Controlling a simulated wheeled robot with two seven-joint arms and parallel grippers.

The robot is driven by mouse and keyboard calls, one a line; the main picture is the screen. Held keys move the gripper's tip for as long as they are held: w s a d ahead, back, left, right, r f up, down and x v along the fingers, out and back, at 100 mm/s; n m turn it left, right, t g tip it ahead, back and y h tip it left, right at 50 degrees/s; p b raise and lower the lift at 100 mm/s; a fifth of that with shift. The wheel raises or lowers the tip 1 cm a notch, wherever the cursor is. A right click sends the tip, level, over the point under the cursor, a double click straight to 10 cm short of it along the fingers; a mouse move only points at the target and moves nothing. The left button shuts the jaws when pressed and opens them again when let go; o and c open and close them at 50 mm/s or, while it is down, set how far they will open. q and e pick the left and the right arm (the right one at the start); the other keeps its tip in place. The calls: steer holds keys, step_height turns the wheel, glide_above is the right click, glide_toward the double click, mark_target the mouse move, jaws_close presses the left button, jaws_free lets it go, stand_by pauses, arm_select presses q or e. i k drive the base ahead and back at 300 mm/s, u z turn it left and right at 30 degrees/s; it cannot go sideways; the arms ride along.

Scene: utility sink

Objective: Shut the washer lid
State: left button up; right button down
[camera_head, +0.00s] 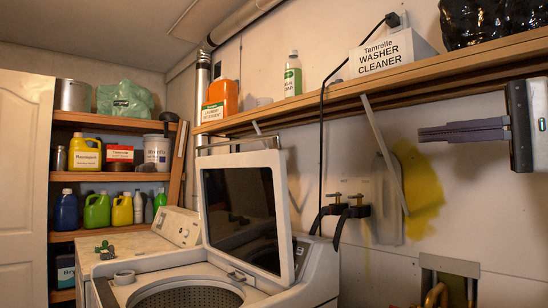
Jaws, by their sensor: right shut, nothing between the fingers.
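The white washer (293,270) stands at the lower middle. Its lid (286,215), a white frame around a dark glass panel (240,215), is raised and stands nearly upright. The round drum (190,296) with its perforated wall shows open below it, cut off by the bottom edge. My right gripper (428,134) comes in from the right edge, with its dark fingers pointing left. It is shut and empty, in front of the wall under the shelf, well to the right of the lid and not touching it. My left gripper is not in view.
A long wooden shelf (270,113) above the washer holds a white cleaner box (392,52), bottles and dark bags. Taps with black hoses (345,212) are on the wall right of the lid. A shelf rack with bottles (96,211) stands at the left.

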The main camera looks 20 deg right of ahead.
mark_target(244, 211)
steer(key=i, duration=1.45)
